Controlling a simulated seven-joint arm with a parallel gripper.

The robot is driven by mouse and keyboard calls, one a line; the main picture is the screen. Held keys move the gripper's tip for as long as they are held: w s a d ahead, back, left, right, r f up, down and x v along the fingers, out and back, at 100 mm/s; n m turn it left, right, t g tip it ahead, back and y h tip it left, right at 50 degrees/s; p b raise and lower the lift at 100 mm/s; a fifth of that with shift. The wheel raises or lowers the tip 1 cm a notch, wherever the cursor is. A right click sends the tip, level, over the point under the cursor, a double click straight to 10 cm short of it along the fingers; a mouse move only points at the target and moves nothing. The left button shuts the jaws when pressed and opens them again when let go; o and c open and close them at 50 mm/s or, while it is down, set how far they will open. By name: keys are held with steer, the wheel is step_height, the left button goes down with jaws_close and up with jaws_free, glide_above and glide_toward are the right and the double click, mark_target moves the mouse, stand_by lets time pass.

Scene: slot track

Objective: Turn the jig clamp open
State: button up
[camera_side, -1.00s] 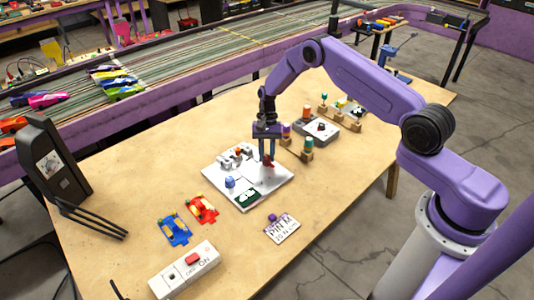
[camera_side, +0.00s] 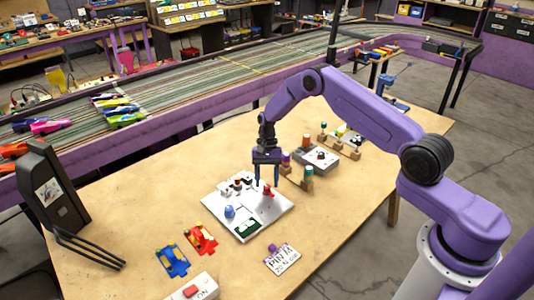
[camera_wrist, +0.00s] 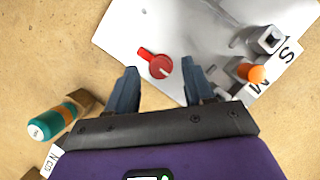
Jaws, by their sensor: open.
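The jig clamp shows as a small red turning lever (camera_side: 268,191) on the right part of a white plate (camera_side: 222,205). In the wrist view the red lever (camera_wrist: 160,67) has a round head, and its arm points to the upper left, at a slant to the plate's edge. My gripper (camera_side: 267,185) is open and empty, pointing down over the lever in the side view. In the wrist view the two fingertips of my gripper (camera_wrist: 161,84) are spread wide, with the lever just beyond the gap between them. I see no contact.
The plate also carries a blue knob (camera_side: 229,211) and an orange-topped post (camera_wrist: 252,73). A teal and orange peg (camera_wrist: 54,121) stands near the fingers. A grey box (camera_side: 318,160) is behind right.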

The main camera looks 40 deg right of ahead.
steer(key=v, duration=1.6)
steer(key=shift+d+r, duration=0.1)
steer(key=s+a+r+n+t+h, duration=0.1)
steer(key=s+a+r+n, duration=0.45)
steer(key=s+a, duration=0.3)
steer(key=s+a+r+n+h, duration=0.2)
steer(key=s+a+r+n, duration=0.4)
steer(key=s, duration=0.3)
steer(key=s+d+n+t, duration=0.1)
steer(key=s+n, duration=0.4)
steer(key=s, duration=0.8)
steer(key=s+d+n+t, duration=0.1)
steer(key=s+d+n, duration=0.3)
steer(key=s, duration=0.8)
steer(key=shift+s+d+n, duration=0.15)
steer(key=shift+s+n, duration=0.25)
steer(key=shift+n, duration=0.05)
